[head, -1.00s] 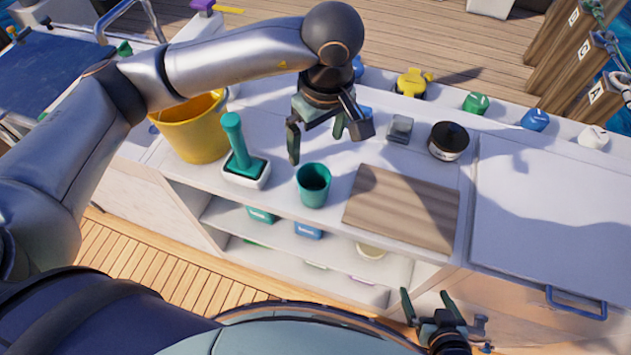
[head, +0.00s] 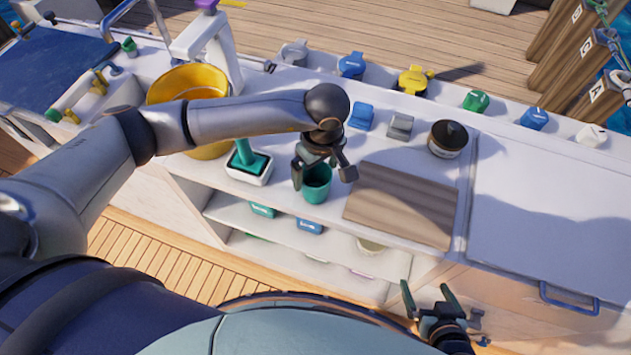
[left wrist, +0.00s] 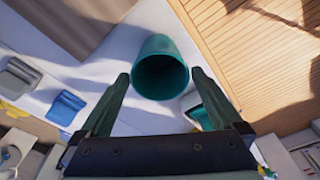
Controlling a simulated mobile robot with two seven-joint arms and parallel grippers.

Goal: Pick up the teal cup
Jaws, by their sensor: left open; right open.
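The teal cup (head: 316,190) stands upright on the white counter, left of the striped wooden board. My left gripper (head: 316,172) is open and low over the cup, partly covering its rim in the head view. In the left wrist view the cup's open mouth (left wrist: 160,76) lies between the two spread fingertips of the left gripper (left wrist: 161,80), with a gap on each side. My right gripper (head: 427,292) is open and empty in front of the counter, far from the cup.
A teal-handled tool in a white holder (head: 249,170) stands close left of the cup, with a yellow bucket (head: 165,90) behind it. The wooden board (head: 402,206) lies to the right. A dark-lidded jar (head: 447,140) and grey and blue blocks sit farther back.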

